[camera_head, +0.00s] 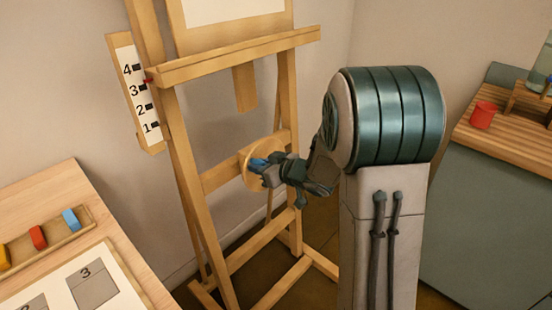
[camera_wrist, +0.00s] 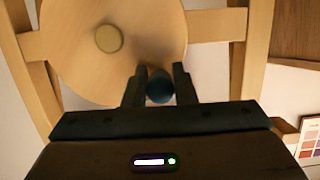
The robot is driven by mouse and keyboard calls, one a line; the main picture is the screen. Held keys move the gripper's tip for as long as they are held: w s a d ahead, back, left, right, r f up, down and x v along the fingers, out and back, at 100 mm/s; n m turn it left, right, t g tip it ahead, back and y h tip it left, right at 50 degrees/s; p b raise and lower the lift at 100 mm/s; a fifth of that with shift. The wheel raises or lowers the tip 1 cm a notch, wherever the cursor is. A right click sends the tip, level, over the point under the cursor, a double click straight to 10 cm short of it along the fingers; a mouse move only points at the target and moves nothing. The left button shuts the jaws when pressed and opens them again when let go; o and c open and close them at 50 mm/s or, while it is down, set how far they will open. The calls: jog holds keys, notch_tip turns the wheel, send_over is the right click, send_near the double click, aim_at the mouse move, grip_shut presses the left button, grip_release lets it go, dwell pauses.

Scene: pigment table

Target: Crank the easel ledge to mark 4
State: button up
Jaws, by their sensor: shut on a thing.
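The wooden easel (camera_head: 183,165) stands in the middle of the head view, with its ledge (camera_head: 240,55) high across the front. A white scale (camera_head: 128,85) numbered 1 to 4 is at its left. A small red pointer (camera_head: 148,81) at the ledge's left end sits between marks 3 and 4. The round wooden crank disc (camera_head: 252,182) is on the crossbar; it also fills the upper wrist view (camera_wrist: 150,35). My gripper (camera_head: 272,167) is shut on the disc's blue knob (camera_wrist: 159,88), which shows between the fingers (camera_wrist: 159,80).
A table (camera_head: 50,190) with a tray of coloured blocks (camera_head: 75,228) and a numbered sheet (camera_head: 120,280) is at the lower left. A counter (camera_head: 490,140) with a red cup (camera_head: 482,115) is at the right. A wall is close behind the easel.

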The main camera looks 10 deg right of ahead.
aim_at(249, 175)
jog(key=shift+r, duration=0.1)
jog(key=shift+s+a+f+b, duration=0.2)
jog(key=shift+f+b, duration=0.25)
jog(key=shift+f, duration=0.1)
jog(key=shift+s+a+f+b, duration=0.2)
jog(key=shift+f+b, duration=0.2)
jog(key=shift+f, duration=0.15)
jog(key=shift+s+a+f+b, duration=0.2)
jog(key=shift+f+b, duration=0.25)
jog(key=shift+f, duration=0.1)
jog(key=shift+r, duration=0.1)
